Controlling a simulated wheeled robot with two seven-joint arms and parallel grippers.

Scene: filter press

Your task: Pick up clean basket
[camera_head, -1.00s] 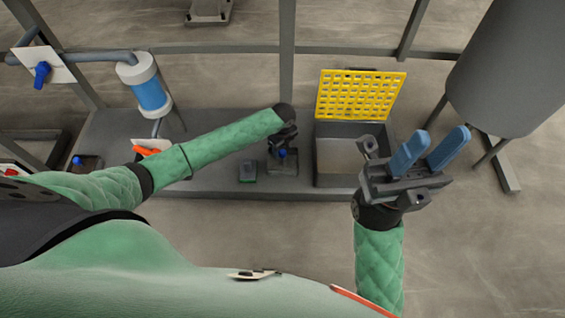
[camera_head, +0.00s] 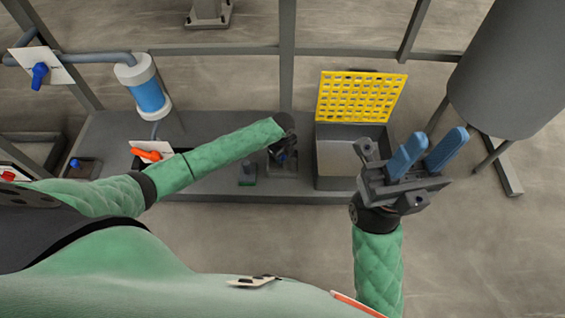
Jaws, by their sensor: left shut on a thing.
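My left gripper (camera_head: 285,158) points down over a small dark stand (camera_head: 276,171) on the grey bench, left of the open box. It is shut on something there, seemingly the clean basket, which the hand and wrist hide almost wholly. I cannot tell whether it is still seated in the stand. My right gripper (camera_head: 436,136) is open and empty, its two blue fingers apart, in front of the box's right side.
The grey box (camera_head: 349,182) has its yellow perforated lid (camera_head: 361,97) raised. A small dark block with a green base (camera_head: 247,174) lies left of the stand. A blue filter housing (camera_head: 150,94), an orange-handled valve (camera_head: 150,153) and a large grey tank (camera_head: 520,70) stand around.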

